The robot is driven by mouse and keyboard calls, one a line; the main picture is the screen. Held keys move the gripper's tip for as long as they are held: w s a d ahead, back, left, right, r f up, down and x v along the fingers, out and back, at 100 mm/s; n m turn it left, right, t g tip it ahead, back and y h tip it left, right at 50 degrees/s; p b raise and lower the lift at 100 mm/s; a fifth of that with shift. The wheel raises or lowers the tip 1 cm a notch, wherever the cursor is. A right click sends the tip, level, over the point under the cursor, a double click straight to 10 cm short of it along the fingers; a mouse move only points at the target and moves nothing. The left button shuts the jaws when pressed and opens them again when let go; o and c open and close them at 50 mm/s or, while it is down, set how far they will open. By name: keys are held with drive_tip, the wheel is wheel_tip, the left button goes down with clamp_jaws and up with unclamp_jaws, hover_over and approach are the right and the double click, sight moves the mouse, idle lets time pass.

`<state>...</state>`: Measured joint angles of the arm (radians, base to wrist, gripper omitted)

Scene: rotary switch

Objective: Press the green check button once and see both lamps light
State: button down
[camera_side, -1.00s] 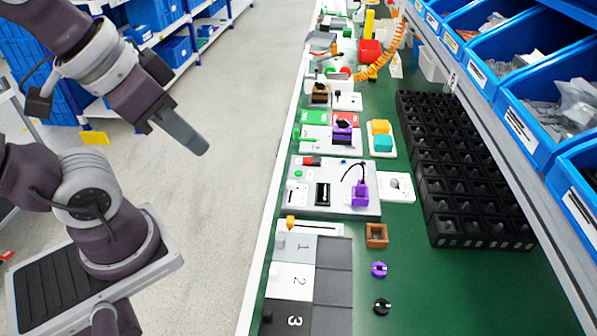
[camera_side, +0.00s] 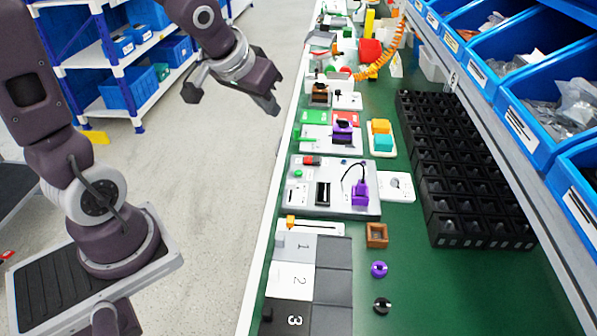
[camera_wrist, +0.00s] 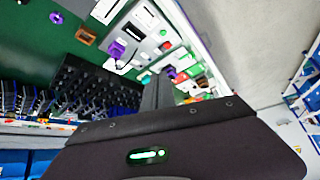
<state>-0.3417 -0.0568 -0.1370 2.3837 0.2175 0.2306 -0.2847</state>
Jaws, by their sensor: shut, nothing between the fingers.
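A grey panel (camera_side: 338,210) lies on the green bench in the side view. The green button also shows in the wrist view (camera_wrist: 163,32). A purple plug (camera_side: 360,193) with a black cable and a black slotted part (camera_side: 322,193) are on the same panel. I cannot make out the two lamps or whether any is lit. My gripper (camera_side: 274,107) is shut and empty, above the floor just left of the bench edge, apart from the panel. Its fingers show in the wrist view (camera_wrist: 158,93).
Another station with a green plate (camera_side: 313,118) and purple part stands behind the panel. Black bins (camera_side: 465,175) and blue bins (camera_side: 545,110) line the right. A numbered mat (camera_side: 295,280), wooden box (camera_side: 377,235) and two knobs (camera_side: 379,269) lie in front. Bench between is partly clear.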

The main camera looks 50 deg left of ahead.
drive_tip(key=w+a+f+n, duration=0.1)
drive_tip(key=w+a+f, duration=0.2)
drive_tip(key=w+f, duration=0.3)
drive_tip(key=n+t+h, duration=0.3)
drive_tip(key=n, duration=0.1)
hover_over(295, 173)
wheel_tip(295, 173, down, 9)
drive_tip(key=shift+f, duration=0.15)
drive_tip(key=shift+f, duration=4.4)
drive_tip(key=shift+f, duration=0.4)
drive_tip(key=shift+f, duration=0.45)
drive_tip(key=shift+r, duration=0.85)
